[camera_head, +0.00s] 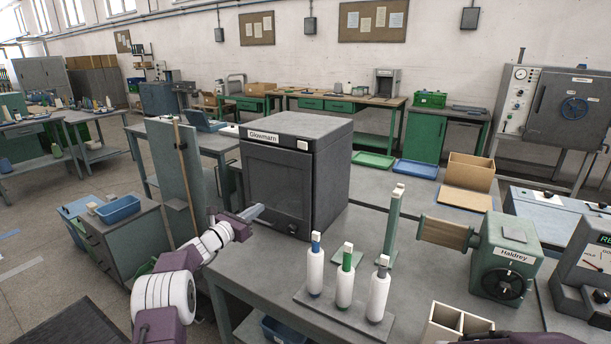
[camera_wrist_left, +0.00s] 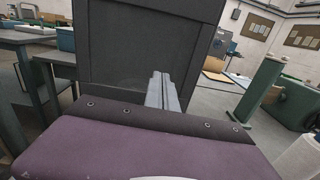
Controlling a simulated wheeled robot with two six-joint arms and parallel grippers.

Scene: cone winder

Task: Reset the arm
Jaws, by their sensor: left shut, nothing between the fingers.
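My left arm comes in from the lower left in the head view. Its gripper (camera_head: 256,211) is shut and empty, in front of the lower left of the dark grey Glowmarn oven (camera_head: 277,186). In the left wrist view the shut fingers (camera_wrist_left: 163,92) point toward the oven's dark front (camera_wrist_left: 130,50). I cannot tell whether the fingertips touch the oven. The oven door looks closed. My right gripper does not show.
A rack (camera_head: 345,317) with three white cones on blue, green and grey holders stands on the table before the oven. A green post (camera_head: 391,225) stands behind it. The Haldrey winder (camera_head: 506,255) is at the right. An open cardboard box (camera_head: 470,172) lies farther back.

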